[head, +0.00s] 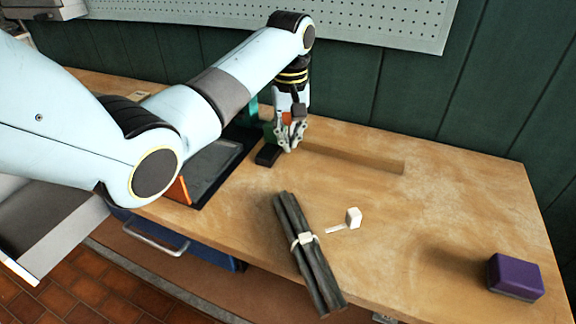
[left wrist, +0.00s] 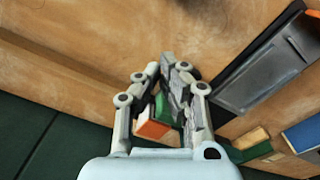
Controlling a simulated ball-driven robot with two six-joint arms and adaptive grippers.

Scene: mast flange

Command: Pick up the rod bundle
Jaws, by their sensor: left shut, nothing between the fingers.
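The rod bundle (head: 309,256) is several dark grey rods tied at the middle with a white band. In the head view it lies slanted on the wooden table near the front edge. My left gripper (head: 289,148) is shut and empty. It points down near the back of the table, beyond the bundle and apart from it, beside a small dark block (head: 267,155). In the left wrist view the fingers of my left gripper (left wrist: 168,72) meet above the table. The bundle cannot be made out there. My right gripper is in neither view.
A purple block (head: 515,277) sits at the right end. A wooden bar (head: 352,159) runs along the back. A dark tray (head: 204,176) is at the left. The table's right middle is clear.

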